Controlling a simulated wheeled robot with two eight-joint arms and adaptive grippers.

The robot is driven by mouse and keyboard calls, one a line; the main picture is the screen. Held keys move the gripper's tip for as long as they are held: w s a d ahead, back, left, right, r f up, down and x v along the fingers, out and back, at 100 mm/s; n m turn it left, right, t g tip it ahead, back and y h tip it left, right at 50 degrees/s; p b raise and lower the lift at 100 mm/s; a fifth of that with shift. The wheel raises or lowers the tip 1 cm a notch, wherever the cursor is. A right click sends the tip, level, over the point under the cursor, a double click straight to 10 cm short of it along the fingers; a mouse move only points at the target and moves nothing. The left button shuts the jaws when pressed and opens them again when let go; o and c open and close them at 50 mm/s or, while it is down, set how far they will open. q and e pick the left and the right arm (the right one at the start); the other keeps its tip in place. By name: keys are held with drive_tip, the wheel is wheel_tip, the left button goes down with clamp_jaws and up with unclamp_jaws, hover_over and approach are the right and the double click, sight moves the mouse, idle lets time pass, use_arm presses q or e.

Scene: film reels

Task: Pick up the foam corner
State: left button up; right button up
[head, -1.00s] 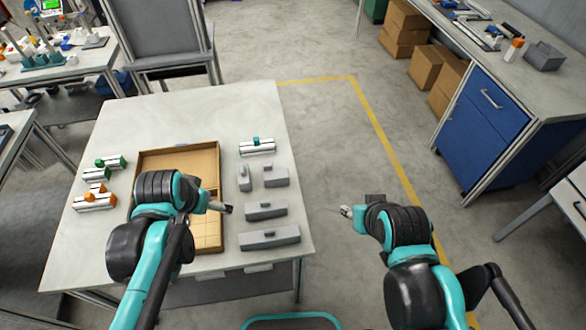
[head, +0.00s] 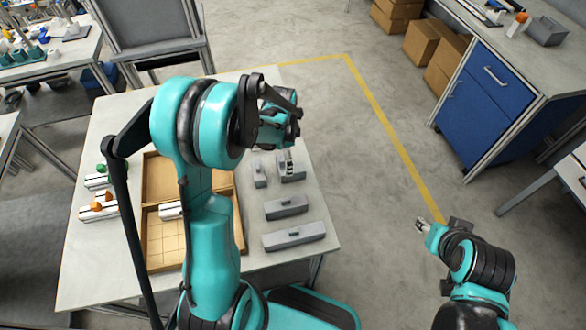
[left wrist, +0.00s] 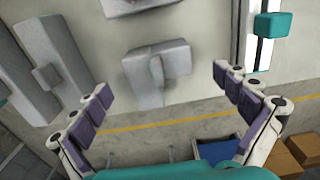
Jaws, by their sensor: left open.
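The foam corner appears to be the grey block with a raised tab (head: 291,172) on the table's right side. It also shows in the left wrist view (left wrist: 150,72), centred between the fingers. My left gripper (left wrist: 162,82) is open and empty, its fingers spread on either side of the block with a visible gap.
A small grey block (head: 259,174) is close on the left, and longer grey blocks (head: 286,207) (head: 294,235) lie nearer me. A teal-topped piece (left wrist: 271,25) is close by in the wrist view. A cardboard tray (head: 238,225) holds a white piece (head: 171,210).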

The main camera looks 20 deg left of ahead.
use_arm(q)
drive_tip(key=f, duration=0.1)
drive_tip(key=f+b, duration=0.1)
drive_tip(key=f, duration=0.1)
drive_tip(key=f+b, duration=0.1)
drive_tip(key=shift+d+f, duration=0.25)
drive_tip(key=shift+f, duration=0.1)
drive_tip(key=shift+w+f, duration=0.1)
drive_tip(key=shift+f, duration=0.3)
drive_tip(key=shift+c, duration=0.9)
drive_tip(key=c, duration=0.9)
